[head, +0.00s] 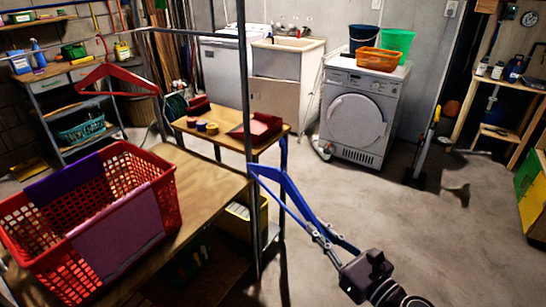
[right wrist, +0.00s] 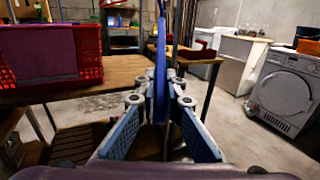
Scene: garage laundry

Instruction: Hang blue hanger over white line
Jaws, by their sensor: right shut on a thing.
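The blue hanger (head: 283,184) is held by my right gripper (head: 325,236), to the right of a dark upright post. In the right wrist view the blue hanger (right wrist: 161,75) stands nearly edge-on between the fingertips (right wrist: 161,92), which are shut on it. A thin pale line or rail (head: 195,32) runs across the upper left of the head view; I cannot tell for sure that it is the white line. The blue hanger is apart from it, lower and to the right. My left gripper is not in view.
A red hanger (head: 118,77) hangs at upper left. A red basket (head: 160,200) with purple cloths stands on a wooden table (head: 205,180). The dark post (head: 248,110) rises by the table's edge. A dryer (head: 358,112) stands at the back. The floor right of the table is clear.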

